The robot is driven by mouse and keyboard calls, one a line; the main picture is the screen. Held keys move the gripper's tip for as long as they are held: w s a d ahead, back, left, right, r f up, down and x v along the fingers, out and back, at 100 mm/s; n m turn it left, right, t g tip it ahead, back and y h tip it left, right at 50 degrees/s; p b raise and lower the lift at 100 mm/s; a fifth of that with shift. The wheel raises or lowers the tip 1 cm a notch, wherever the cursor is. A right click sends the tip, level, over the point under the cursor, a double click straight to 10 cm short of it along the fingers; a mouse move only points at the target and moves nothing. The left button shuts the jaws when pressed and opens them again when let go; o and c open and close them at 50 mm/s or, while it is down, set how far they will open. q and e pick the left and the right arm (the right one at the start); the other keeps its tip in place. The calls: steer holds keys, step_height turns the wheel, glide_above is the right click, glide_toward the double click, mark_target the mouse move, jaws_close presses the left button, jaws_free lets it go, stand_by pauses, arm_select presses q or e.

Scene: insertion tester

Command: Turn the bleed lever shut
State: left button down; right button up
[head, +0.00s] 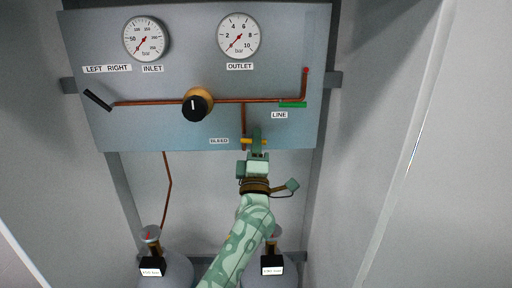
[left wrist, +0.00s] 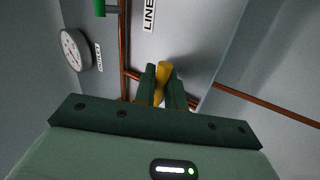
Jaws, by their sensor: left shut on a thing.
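The yellow bleed lever (head: 264,141) sits under the panel's copper pipe, beside the BLEED label (head: 219,141). In the head view it lies roughly level, and my left gripper (head: 256,138) covers its middle. In the left wrist view the yellow lever (left wrist: 163,72) is between the two green fingers of my left gripper (left wrist: 163,88), which is shut on it. The lever's pivot is hidden by the fingers. My right gripper is in neither view.
The panel (head: 150,138) carries an inlet gauge (head: 147,39), an outlet gauge (head: 239,36), a black regulator knob (head: 195,107), a black lever (head: 98,100) and a green line lever (head: 293,105). Two gas cylinders (head: 176,272) stand below. Walls close in both sides.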

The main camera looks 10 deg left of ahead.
arm_select(q)
steer(key=shift+r+n+y, duration=0.1)
steer(key=shift+n+y, duration=0.7)
steer(key=shift+n, duration=0.4)
steer(key=c, duration=1.8)
jaws_free()
